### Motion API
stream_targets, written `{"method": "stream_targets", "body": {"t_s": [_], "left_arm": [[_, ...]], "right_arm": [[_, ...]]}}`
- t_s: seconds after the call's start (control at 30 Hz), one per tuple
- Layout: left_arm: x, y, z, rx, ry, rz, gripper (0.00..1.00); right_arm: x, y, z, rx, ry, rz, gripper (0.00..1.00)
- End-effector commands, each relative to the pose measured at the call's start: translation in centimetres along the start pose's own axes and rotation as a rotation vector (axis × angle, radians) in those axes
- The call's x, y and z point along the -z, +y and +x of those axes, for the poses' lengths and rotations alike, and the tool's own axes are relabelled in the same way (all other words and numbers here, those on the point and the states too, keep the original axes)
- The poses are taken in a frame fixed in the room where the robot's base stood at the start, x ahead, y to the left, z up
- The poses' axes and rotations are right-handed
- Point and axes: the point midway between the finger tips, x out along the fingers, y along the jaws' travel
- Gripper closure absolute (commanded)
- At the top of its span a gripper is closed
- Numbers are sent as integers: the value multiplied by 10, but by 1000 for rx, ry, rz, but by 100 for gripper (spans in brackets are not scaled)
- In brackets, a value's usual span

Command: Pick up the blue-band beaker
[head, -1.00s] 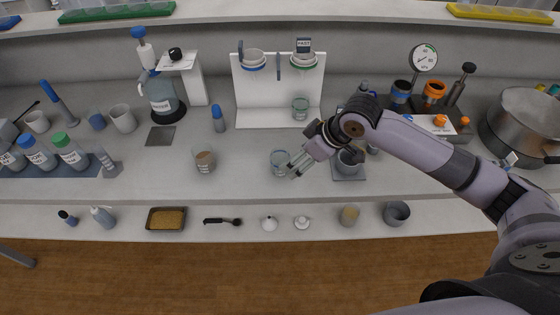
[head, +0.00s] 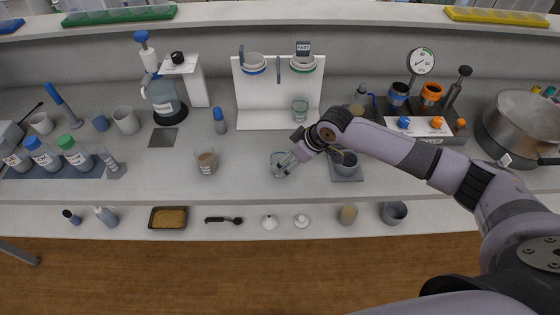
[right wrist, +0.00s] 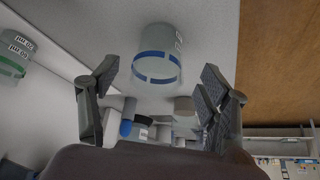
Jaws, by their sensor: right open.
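The blue-band beaker (head: 276,159) is a clear glass standing on the bench left of centre-right in the head view, partly covered by my right gripper's fingers. It also shows in the right wrist view (right wrist: 158,64), with its blue band facing the camera. My right gripper (head: 287,168) is open, its fingertips at the beaker's right side in the head view. In the wrist view the open fingers (right wrist: 160,76) lie to either side of the beaker, with gaps on both sides. I cannot tell how deep the beaker sits between them. My left gripper is not in view.
A green-band beaker (head: 300,109) stands on the white rack base behind. A beaker with brown contents (head: 206,163) stands to the left. The bench between the two beakers is clear.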

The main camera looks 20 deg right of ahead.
Motion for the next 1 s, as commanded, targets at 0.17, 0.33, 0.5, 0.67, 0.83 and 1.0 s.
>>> {"method": "stream_targets", "body": {"t_s": [0.17, 0.33, 0.5, 0.67, 0.83, 1.0], "left_arm": [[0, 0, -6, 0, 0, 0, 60], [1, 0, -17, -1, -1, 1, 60], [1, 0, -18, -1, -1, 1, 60], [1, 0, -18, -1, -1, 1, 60], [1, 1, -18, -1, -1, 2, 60], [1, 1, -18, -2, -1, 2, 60]], "right_arm": [[3, 0, 10, 0, 0, 0, 29], [8, 1, 31, 0, 0, -1, 29], [6, 2, 50, 0, -1, -1, 29], [6, 2, 54, -1, 0, -1, 29], [6, 2, 54, -1, 0, -1, 31], [6, 2, 54, -1, 0, -1, 43]]}}
